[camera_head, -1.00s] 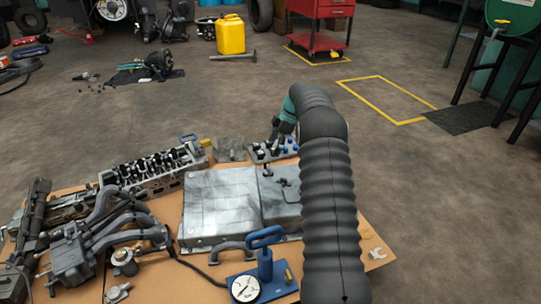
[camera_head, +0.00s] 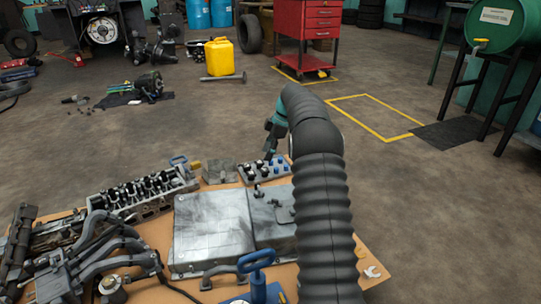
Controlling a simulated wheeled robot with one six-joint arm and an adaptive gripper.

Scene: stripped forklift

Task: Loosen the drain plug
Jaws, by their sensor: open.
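A grey metal pan (camera_head: 212,229) lies on the tan bench top in front of me. Small dark fittings (camera_head: 276,203) show on its right half, too small for me to tell whether one is the drain plug. My arm, in a ribbed black sleeve, reaches forward past the pan's right side and bends left at its far end. My gripper (camera_head: 269,152) is partly seen as a dark shape below the teal wrist, open, near the far edge of the bench. Its fingertips are hard to make out, and nothing shows held in it.
A tray of small parts with blue tops (camera_head: 264,171) stands beyond the pan. A cylinder head (camera_head: 147,193) and a manifold (camera_head: 103,247) lie left.

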